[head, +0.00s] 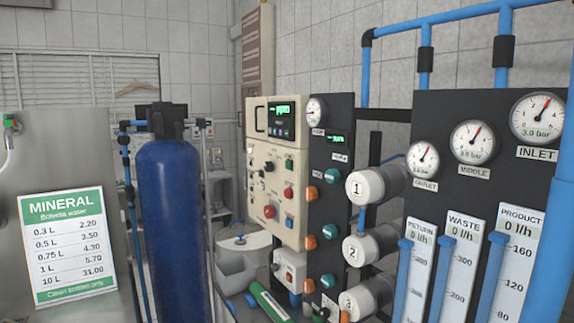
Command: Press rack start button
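The osmosis rack stands in the middle and right of the head view. Its beige control box (257,178) carries a small lit green display (281,110), a green button (289,163), a red button (288,193), a blue button (289,222) and a larger red knob (269,211). Labels by the buttons are too small to read, so I cannot tell which one is marked start. Neither of my grippers is in view.
A tall blue tank (172,220) stands left of the box. A mineral price sign (66,245) is farther left. White numbered housings (368,187), gauges (473,142) and flow meters (516,262) fill the right. A green-and-white tube (270,303) lies low in front.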

